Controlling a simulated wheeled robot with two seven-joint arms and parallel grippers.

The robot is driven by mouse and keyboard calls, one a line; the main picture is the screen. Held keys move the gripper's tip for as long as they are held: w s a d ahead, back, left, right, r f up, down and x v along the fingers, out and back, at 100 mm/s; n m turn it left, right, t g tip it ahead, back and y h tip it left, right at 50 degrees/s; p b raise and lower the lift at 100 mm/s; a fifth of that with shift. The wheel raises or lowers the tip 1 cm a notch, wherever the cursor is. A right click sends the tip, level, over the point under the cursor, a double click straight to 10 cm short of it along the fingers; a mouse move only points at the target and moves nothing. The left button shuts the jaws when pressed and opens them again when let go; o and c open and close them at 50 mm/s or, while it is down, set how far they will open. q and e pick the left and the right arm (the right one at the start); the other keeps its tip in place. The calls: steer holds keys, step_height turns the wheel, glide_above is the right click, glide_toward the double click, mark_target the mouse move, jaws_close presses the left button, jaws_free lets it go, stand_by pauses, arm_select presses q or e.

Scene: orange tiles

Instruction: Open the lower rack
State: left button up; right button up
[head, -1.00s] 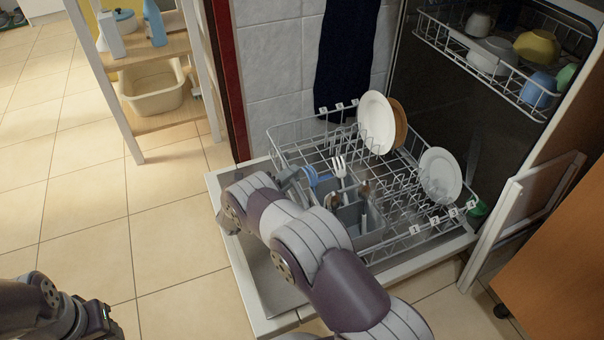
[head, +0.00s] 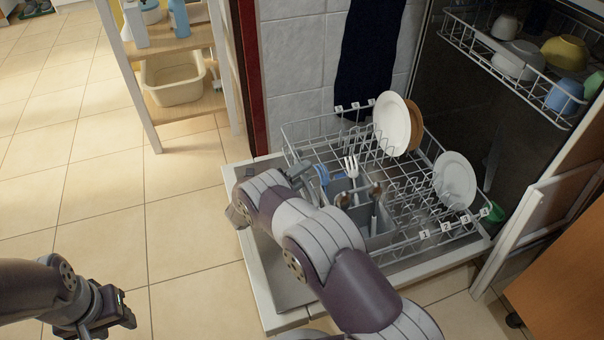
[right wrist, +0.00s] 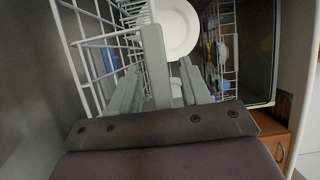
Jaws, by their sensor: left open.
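The lower rack (head: 300,130) of the dishwasher is a wire basket, out over the lowered door (head: 262,285). It holds plates and a grey cutlery basket (head: 378,240). My right gripper (head: 303,172) is at the rack's left side, partly hidden by my own arm in the head view. In the right wrist view its two fingers (right wrist: 176,75) stand apart with a gap between them, close to the rack wires (right wrist: 95,42). I cannot tell whether they touch a wire. My left gripper (head: 118,312) is open and empty over the floor at lower left, away from the rack.
The upper rack (head: 500,70) holds bowls and cups. A white panel (head: 535,215) and an orange-brown cabinet (head: 565,285) stand at the right. A shelf unit (head: 190,105) with a beige tub (head: 172,80) stands at back left. The tiled floor (head: 100,200) at left is clear.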

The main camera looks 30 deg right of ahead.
steer(key=p+v, duration=0.4)
steer(key=v, duration=0.8)
steer(key=shift+a, duration=0.35)
steer(key=shift+s, duration=0.1)
